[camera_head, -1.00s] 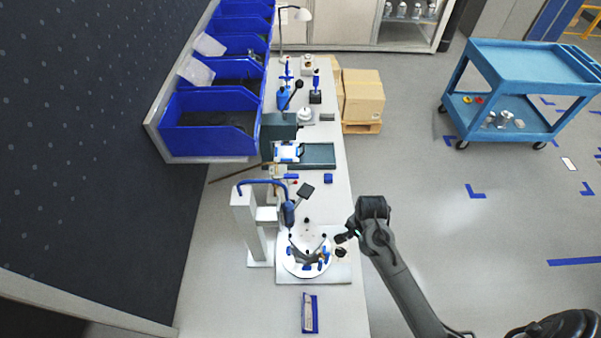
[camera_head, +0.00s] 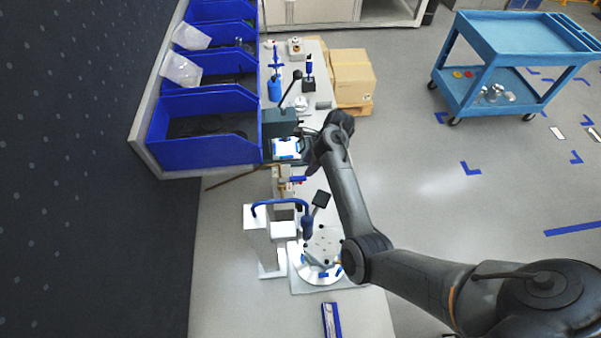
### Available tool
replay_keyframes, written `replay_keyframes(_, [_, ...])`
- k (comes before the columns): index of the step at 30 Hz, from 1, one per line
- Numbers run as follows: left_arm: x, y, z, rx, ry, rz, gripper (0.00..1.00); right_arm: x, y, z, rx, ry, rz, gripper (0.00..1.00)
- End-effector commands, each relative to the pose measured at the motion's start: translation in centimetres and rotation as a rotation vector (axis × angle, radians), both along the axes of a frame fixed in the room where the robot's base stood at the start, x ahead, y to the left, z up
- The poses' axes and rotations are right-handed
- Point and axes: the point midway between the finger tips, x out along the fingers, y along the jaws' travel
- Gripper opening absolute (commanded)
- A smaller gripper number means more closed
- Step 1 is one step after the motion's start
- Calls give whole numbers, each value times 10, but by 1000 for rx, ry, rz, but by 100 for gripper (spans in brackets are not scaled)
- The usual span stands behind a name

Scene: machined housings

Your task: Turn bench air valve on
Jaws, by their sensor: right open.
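What looks like the bench air valve is a small brass-coloured fitting (camera_head: 284,173) at the bench's left edge, with a blue lever (camera_head: 298,180) pointing right across the bench. My right gripper (camera_head: 309,166) is over the bench, just above and to the right of the blue lever in the picture. Its dark fingers are small here and partly hidden by the wrist; they are open, with nothing seen between them. I cannot tell whether they touch the lever. My left gripper is not in view.
A white stand with a blue curved handle (camera_head: 281,203) and a round white fixture plate (camera_head: 318,272) are nearer. A lever press (camera_head: 280,122) stands beyond. Blue bins (camera_head: 205,150) line the left. Boxes (camera_head: 352,75) and a blue cart (camera_head: 515,60) stand right of the bench.

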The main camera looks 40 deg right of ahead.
Motion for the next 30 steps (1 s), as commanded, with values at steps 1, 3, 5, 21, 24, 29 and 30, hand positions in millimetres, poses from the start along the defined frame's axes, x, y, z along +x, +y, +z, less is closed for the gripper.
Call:
replay_keyframes(1, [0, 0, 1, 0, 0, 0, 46, 2, 5, -8, 4, 0, 2, 46])
replay_keyframes(3, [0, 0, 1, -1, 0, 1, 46, 5, 8, -18, 4, 1, 1, 46])
replay_keyframes(5, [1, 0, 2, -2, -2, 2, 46, 7, 11, -27, 2, 0, 2, 46])
replay_keyframes(21, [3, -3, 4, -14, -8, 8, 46, 15, 23, -64, -1, -1, 1, 46])
replay_keyframes(24, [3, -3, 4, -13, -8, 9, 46, 15, 23, -64, -1, -1, 1, 46])
replay_keyframes(29, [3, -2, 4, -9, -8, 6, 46, 15, 23, -64, -1, -1, 1, 34])
replay_keyframes(30, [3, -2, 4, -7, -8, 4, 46, 15, 22, -64, -1, -1, 1, 27])
